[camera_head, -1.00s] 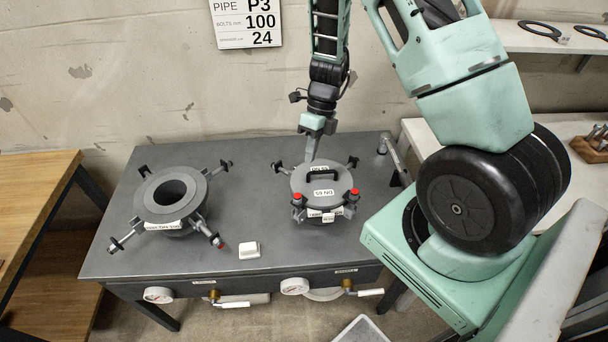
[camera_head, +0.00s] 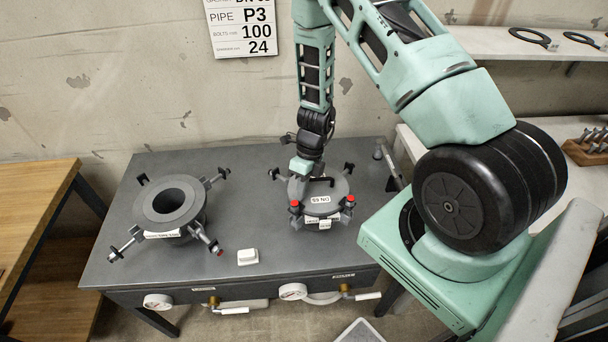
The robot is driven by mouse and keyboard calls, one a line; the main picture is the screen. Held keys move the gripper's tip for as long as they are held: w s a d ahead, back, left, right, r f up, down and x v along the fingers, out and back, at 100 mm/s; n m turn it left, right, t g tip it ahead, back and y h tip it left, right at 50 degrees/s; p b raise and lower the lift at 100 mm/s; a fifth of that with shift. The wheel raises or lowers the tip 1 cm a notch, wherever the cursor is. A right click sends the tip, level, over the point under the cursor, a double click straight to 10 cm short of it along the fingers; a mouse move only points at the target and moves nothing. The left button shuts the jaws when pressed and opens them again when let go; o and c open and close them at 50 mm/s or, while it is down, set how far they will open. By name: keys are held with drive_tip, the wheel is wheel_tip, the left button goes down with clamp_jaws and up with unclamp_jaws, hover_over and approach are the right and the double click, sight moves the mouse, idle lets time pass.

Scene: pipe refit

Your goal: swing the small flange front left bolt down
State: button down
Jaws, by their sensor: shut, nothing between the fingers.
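The small flange (camera_head: 322,214) on the right of the bench bears a round grey lid (camera_head: 332,201) with a black handle and a white label. Its front left bolt (camera_head: 295,206) stands up at the rim with a red end. The front right bolt (camera_head: 350,201) also stands up with a red end. My gripper (camera_head: 298,192) points down over the left part of the lid, close behind the front left bolt. It looks shut and empty. Whether it touches the bolt cannot be told. The gripper and wrist hide part of the lid's left side.
A larger open flange (camera_head: 184,222) with swung-out bolts stands on the bench (camera_head: 260,160) at left. A grey lever-like part (camera_head: 388,163) is at the bench's right. Gauges and valves line the front edge.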

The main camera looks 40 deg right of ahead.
drive_tip(key=shift+s+a+f, duration=0.1)
drive_tip(key=shift+a+f, duration=0.05)
drive_tip(key=shift+f, duration=0.3)
drive_tip(key=shift+a+r, duration=0.1)
drive_tip(key=shift+a+h, duration=0.25)
drive_tip(key=shift+h, duration=0.25)
